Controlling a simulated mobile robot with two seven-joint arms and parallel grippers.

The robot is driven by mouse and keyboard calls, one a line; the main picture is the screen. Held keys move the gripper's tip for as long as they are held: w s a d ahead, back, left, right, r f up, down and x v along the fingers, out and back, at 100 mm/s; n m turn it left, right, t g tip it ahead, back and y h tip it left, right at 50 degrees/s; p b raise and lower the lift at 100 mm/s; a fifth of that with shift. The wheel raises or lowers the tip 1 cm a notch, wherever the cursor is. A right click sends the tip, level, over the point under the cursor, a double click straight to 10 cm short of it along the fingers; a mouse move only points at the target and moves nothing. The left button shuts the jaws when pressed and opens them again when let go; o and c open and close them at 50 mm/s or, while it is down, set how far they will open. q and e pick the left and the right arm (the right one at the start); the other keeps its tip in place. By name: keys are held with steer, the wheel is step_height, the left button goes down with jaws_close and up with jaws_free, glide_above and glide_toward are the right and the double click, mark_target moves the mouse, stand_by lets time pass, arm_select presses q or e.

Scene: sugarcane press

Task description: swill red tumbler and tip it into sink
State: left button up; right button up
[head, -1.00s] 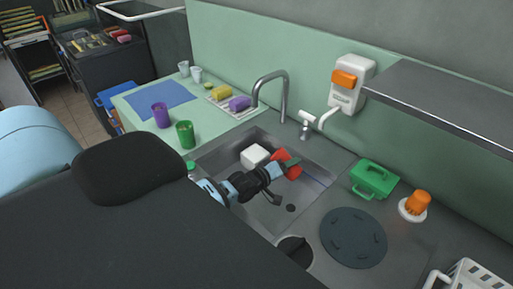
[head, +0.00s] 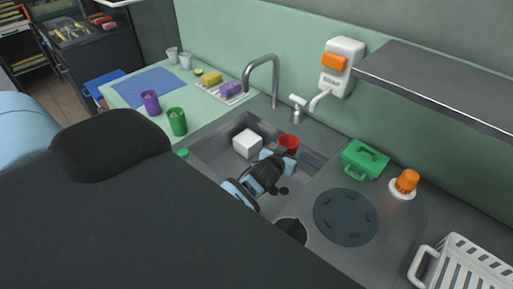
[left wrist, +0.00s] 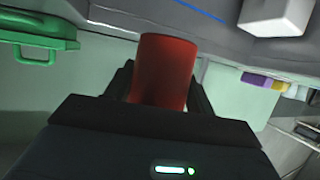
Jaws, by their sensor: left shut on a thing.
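The red tumbler (head: 289,142) is in the head view over the right back part of the sink, its open mouth facing up and roughly upright. It also shows large in the left wrist view (left wrist: 166,70), between the two dark fingers. My left gripper (head: 281,158) is shut on the tumbler, and its wrist partly hides the lower part. The sink (head: 215,153) is a grey metal basin beneath it. I cannot see inside the tumbler. My right gripper is not in view.
A white block (head: 247,143) is in the sink. The tall tap (head: 276,80) and a wall dispenser (head: 338,65) stand behind it. A green case (head: 365,160) and dark round disc (head: 345,217) lie right. Purple (head: 151,103) and green (head: 177,122) cups stand left.

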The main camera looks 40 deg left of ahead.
mark_target(291, 143)
arm_select(q)
steer(key=shift+r, duration=0.1)
steer(key=shift+r, duration=1.45)
